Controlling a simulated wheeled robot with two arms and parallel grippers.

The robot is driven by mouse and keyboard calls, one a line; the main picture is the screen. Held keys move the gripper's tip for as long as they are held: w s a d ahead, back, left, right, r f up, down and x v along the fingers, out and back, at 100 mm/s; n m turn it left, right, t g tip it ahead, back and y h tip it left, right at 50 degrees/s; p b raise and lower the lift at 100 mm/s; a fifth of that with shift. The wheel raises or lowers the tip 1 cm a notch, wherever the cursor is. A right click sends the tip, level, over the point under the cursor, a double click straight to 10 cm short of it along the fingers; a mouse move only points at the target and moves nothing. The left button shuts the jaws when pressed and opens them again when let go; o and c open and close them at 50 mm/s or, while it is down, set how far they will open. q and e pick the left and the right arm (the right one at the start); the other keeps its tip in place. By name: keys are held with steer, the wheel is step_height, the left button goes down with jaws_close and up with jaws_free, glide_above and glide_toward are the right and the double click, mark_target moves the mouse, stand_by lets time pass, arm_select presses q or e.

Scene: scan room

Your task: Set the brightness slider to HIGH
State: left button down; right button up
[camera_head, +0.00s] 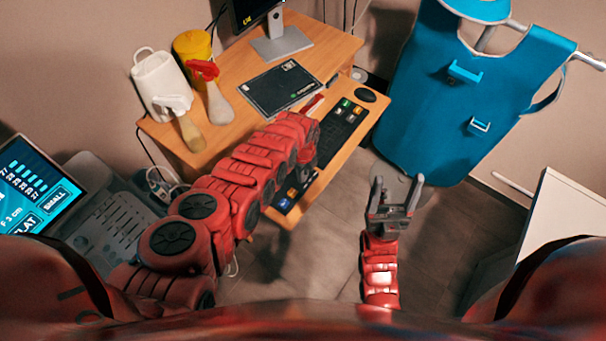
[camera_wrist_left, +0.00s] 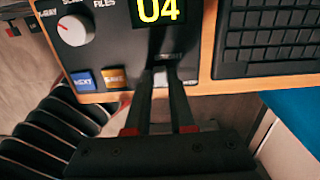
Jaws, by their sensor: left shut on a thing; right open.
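In the left wrist view, a dark control panel (camera_wrist_left: 105,50) carries a yellow "04" display, a pale round knob, a blue NEXT button and an orange button. My left gripper (camera_wrist_left: 160,78) reaches onto the panel below the display. It is shut on a small pale piece that looks like the slider's handle, mostly hidden by the fingers. The slider's markings cannot be read, so its setting cannot be told. In the head view, my left arm hides most of the panel and its fingertips. My right gripper (camera_head: 397,188) is open and empty above the floor, right of the desk.
A blue apron (camera_head: 455,95) hangs at the right. A lit screen (camera_head: 35,185) stands at the lower left.

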arm_select(q)
steer(key=shift+w+d+f+b, duration=0.2)
steer(key=shift+w+d+b, duration=0.6)
steer(key=shift+b, duration=1.5)
steer(key=shift+w+d+f+b, duration=0.15)
steer(key=shift+w+d+b, duration=0.6)
steer(key=shift+b, duration=1.5)
steer(key=shift+w+a+r, duration=0.25)
steer(key=shift+r, duration=0.2)
steer(key=c, duration=0.8)
jaws_free()
steer(key=shift+d+f, duration=0.1)
steer(key=shift+o, duration=0.2)
steer(key=shift+r, duration=0.6)
step_height(320, 180, up, 16)
steer(key=shift+w+r, duration=0.1)
